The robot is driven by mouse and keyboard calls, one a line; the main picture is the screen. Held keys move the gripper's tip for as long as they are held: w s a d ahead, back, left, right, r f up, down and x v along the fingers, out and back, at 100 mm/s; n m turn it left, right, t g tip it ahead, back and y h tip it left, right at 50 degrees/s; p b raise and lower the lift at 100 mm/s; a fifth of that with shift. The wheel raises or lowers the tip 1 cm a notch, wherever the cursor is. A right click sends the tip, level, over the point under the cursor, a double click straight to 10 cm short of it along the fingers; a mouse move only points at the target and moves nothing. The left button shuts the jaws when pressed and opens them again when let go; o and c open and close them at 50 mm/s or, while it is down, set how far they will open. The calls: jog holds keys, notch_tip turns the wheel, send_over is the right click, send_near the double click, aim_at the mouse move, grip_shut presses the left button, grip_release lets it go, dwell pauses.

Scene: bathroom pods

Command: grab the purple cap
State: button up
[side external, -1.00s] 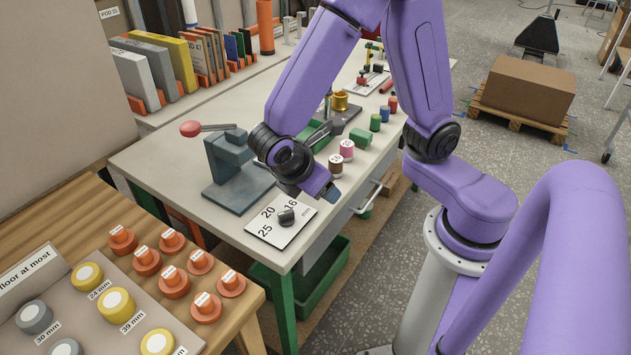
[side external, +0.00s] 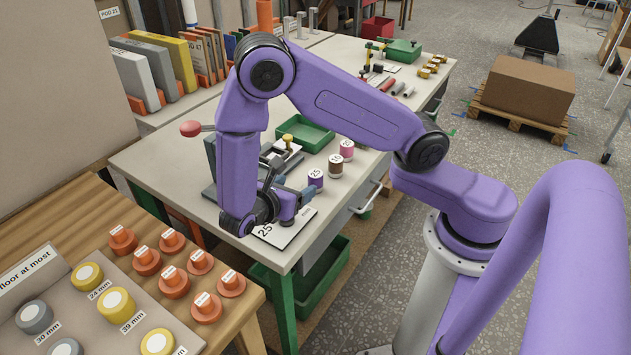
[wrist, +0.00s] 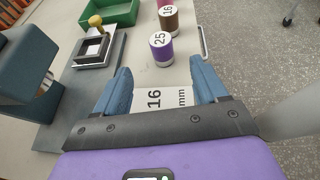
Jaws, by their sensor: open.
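The purple cap (side external: 315,181) is a small upright cylinder with a white top marked 25. It stands on the light worktop, nearest to me in a row of similar cylinders. In the wrist view the purple cap (wrist: 161,53) is just ahead of my gripper (wrist: 162,76), roughly in line with the space between the fingers. My gripper (side external: 297,205) is open, its two blue fingers wide apart with no cap between them. In the side view it is low over the number card, left of and nearer than the cap, apart from it.
A brown cylinder (side external: 335,166) and a pink one (side external: 346,149) stand behind the cap. A number card (side external: 283,232) lies under my gripper. A green tray (side external: 308,137) and a dark press-like fixture (wrist: 27,80) are to the left. The table's edge is at right.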

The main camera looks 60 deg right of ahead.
aim_at(312, 177)
jog(key=x, duration=1.1)
jog(key=shift+d+f, duration=0.2)
jog(key=shift+d, duration=0.1)
jog(key=c, duration=1.1)
